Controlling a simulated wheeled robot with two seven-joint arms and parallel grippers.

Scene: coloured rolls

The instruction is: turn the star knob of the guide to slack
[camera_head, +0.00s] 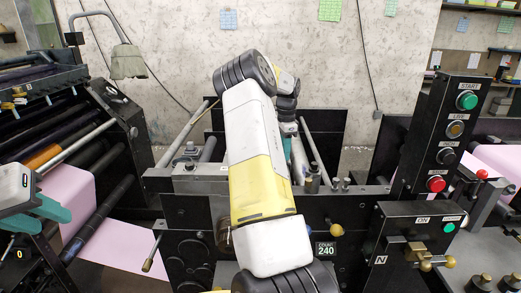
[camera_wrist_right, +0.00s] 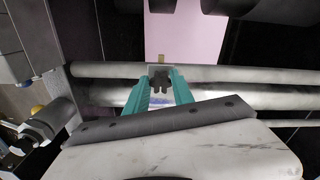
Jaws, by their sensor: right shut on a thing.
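The dark star knob (camera_wrist_right: 160,84) shows in the right wrist view, in front of the light rods of the guide (camera_wrist_right: 215,95). My right gripper (camera_wrist_right: 162,75) has its two teal fingers on either side of the knob and is shut on it. In the head view, my right arm hides the knob, and only a bit of teal of the right gripper (camera_head: 288,143) shows past the arm. My left gripper (camera_head: 42,216) is at the left edge of the head view, with its teal fingers apart and nothing seen between them.
Pink web (camera_head: 115,233) runs over dark rollers at the left, and also shows in the right wrist view (camera_wrist_right: 187,35). A black control post (camera_head: 441,140) with several buttons stands at the right. A counter (camera_head: 326,250) reads 240. A lamp (camera_head: 127,62) hangs at the upper left.

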